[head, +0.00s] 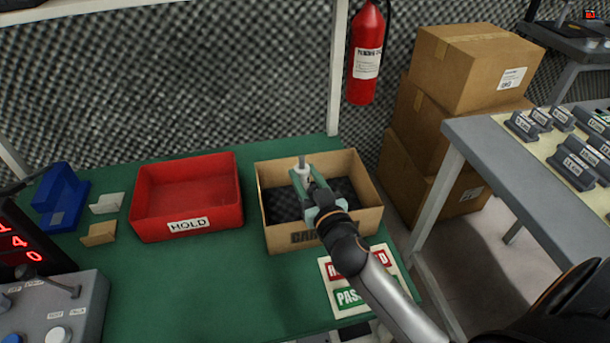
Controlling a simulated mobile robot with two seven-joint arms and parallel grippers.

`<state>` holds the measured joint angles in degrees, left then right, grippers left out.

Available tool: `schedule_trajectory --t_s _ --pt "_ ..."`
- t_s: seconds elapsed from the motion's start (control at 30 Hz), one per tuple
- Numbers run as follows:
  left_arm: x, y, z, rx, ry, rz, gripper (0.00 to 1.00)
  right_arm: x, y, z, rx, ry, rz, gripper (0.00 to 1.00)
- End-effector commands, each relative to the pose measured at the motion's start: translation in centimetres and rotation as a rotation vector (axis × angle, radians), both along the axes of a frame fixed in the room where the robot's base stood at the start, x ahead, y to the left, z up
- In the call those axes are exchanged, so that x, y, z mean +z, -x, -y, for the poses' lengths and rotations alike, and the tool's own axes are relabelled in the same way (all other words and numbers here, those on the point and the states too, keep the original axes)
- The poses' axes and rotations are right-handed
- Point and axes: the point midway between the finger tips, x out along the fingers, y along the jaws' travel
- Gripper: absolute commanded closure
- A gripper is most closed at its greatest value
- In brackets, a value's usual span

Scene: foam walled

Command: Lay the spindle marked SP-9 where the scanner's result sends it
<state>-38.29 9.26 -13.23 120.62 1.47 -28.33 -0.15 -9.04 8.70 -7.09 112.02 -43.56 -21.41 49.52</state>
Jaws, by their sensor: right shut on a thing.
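My right gripper (309,184) is over the open cardboard box (366,194), with its fingers within the box's outline. It is shut on a pale grey spindle (302,164), whose thin end points up. Any SP-9 mark on it cannot be read. The box has dark foam inside, and my arm hides most of its front label, which starts with "CA". The red HOLD bin (187,165) stands to the left and looks empty. A display with red digits (22,242) stands at the left edge, partly cut off. My left gripper is not in view.
A card with a red field above a green PASS field (347,298) lies in front of the box, partly under my arm. A blue holder (63,198) and small cards (99,234) are at left. A side table (480,143) with several labelled dark blocks is at right.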

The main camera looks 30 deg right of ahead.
Motion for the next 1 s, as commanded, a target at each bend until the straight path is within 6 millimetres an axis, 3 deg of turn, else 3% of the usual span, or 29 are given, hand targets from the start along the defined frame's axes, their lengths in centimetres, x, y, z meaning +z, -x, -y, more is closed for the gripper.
schedule_trajectory --t_s 0.6,0.63,0.9,1.0 --pt "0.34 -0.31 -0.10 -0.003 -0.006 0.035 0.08 -0.29 0.00 0.00 0.000 -0.001 0.001 1.00" --pt "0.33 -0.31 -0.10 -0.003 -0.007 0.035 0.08 -0.38 0.01 0.01 0.000 -0.001 -0.001 0.58" --pt "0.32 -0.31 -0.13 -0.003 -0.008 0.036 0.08 -0.36 0.00 0.01 0.000 0.000 0.000 0.29" --pt "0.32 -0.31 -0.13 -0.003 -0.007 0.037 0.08 -0.35 0.00 0.01 0.000 0.000 0.000 0.29"
